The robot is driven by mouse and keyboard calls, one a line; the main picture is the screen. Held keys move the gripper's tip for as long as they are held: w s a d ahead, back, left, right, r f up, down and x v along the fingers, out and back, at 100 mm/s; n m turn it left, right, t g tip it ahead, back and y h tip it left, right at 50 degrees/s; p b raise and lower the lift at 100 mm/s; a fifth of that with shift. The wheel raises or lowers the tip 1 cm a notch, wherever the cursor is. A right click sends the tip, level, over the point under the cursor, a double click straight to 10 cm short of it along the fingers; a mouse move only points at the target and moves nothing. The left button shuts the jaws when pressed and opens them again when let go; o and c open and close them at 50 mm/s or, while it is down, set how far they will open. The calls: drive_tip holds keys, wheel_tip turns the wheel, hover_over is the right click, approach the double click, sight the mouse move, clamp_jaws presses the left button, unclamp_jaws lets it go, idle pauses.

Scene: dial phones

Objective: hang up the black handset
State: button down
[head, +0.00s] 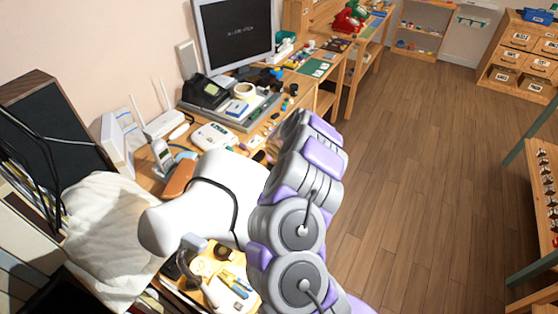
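A grey cordless handset (162,154) stands upright nearer, beside a white router. My grey and purple arm reaches up across the middle of the view and covers part of the desk edge. My gripper's fingers cannot be made out, and any handset behind the arm is hidden.
A monitor (233,32), a grey tray (238,111) and a white device (214,136) crowd the desk. A red phone (345,20) sits on the far bench. A white cloth (105,235) lies at left. The wooden floor (430,160) at right is clear.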

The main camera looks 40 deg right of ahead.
drive_tip(key=shift+d+p, duration=0.45)
drive_tip(key=shift+p, duration=1)
drive_tip(key=shift+f, duration=1)
drive_tip(key=c, duration=0.6)
unclamp_jaws()
drive_tip(key=shift+r, duration=0.15)
drive_tip(key=shift+s+a+r, duration=0.1)
drive_tip(key=shift+r, duration=0.45)
drive_tip(key=shift+p+v, duration=0.3)
drive_tip(key=shift+v, duration=0.65)
drive_tip(key=p+v, duration=0.1)
drive_tip(key=v, duration=1.3)
drive_tip(key=shift+s, duration=0.15)
